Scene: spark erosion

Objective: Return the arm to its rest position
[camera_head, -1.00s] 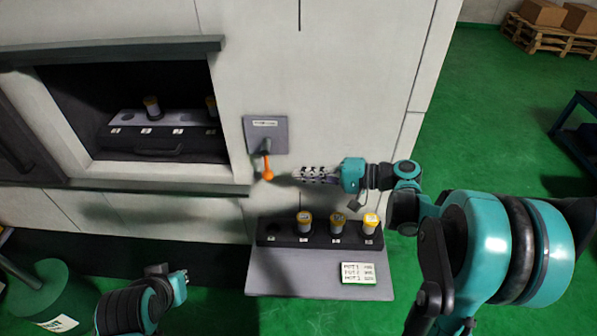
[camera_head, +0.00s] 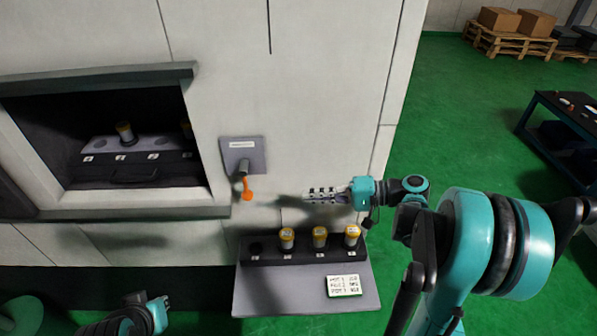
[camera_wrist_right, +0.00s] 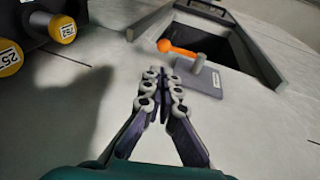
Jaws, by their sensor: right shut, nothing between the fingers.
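My right gripper (camera_head: 322,194) is shut and empty in the head view, pointing left in front of the machine's pale wall above the shelf. The right wrist view shows its fingers (camera_wrist_right: 161,90) together with nothing between them. An orange-tipped lever (camera_head: 247,190) hangs down from its grey plate (camera_head: 257,158), left of the gripper and apart from it. The lever also shows in the right wrist view (camera_wrist_right: 178,48), beyond the fingertips. My left arm shows at the bottom left; its gripper (camera_head: 158,312) shows only partly, and its jaw state is unclear.
A rack (camera_head: 268,257) on the grey shelf (camera_head: 270,296) holds yellow-capped pots (camera_head: 287,238) below my right gripper. A label card (camera_head: 343,286) lies on the shelf. The machine's open bay (camera_head: 90,115) holds more pots. A dark table (camera_head: 545,130) stands right; pallets with boxes (camera_head: 498,19) stand behind.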

